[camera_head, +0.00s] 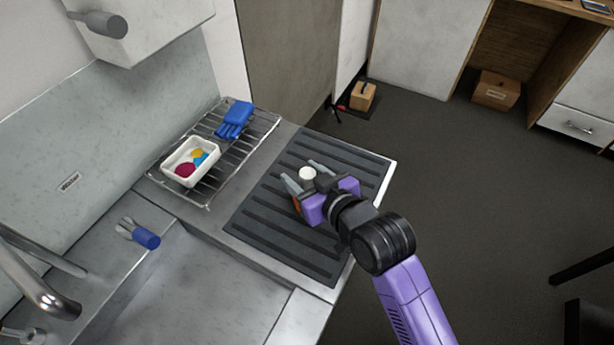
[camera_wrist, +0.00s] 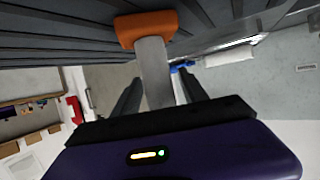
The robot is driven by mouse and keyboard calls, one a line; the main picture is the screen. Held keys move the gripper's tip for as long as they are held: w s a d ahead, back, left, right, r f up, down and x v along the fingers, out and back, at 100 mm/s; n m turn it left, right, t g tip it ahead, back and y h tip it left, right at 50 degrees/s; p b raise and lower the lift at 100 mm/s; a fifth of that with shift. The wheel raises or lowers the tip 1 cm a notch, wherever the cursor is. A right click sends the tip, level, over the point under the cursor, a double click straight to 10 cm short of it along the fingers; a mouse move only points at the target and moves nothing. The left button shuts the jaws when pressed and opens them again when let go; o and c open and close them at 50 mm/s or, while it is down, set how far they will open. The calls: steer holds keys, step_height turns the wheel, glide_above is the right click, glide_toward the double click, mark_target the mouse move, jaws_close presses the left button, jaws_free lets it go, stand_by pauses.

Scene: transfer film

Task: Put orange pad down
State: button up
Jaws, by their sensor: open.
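The orange pad (camera_wrist: 146,28) is at the top of the wrist view, against the ribbed dark mat (camera_head: 268,222). A pale grey handle (camera_wrist: 153,75) joins it and runs between my fingers. In the head view only a sliver of orange (camera_head: 297,204) shows beside my gripper (camera_head: 303,177), and a round white end (camera_head: 307,173) shows between the fingers. My gripper is low over the mat and open, with its fingers on either side of the handle and a gap visible around it. Much of the pad is hidden by my gripper in the head view.
A wire rack (camera_head: 213,183) left of the mat holds a white tray (camera_head: 176,177) of coloured pieces and a blue glove (camera_head: 236,115). A blue-handled tool (camera_head: 146,238) lies beside the sink. The mat is bare around my gripper; the counter edge is to its right.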

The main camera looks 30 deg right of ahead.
steer(key=v, duration=1.2)
steer(key=shift+r, duration=0.15)
steer(key=s+d+f+h, duration=0.1)
steer(key=s+f, duration=0.3)
steer(key=s, duration=0.6)
steer(key=shift+s+d+f+m+t, duration=0.25)
steer(key=shift+s+m+t, duration=0.05)
steer(key=shift+m, duration=0.1)
steer(key=shift+o, duration=0.4)
steer(key=s+f+v, duration=0.1)
steer(key=f+v, duration=0.1)
steer(key=v, duration=1)
steer(key=shift+s+a+t, duration=0.15)
steer(key=shift+a+t, duration=0.2)
steer(key=shift+t, duration=0.05)
steer(key=shift+s, duration=0.2)
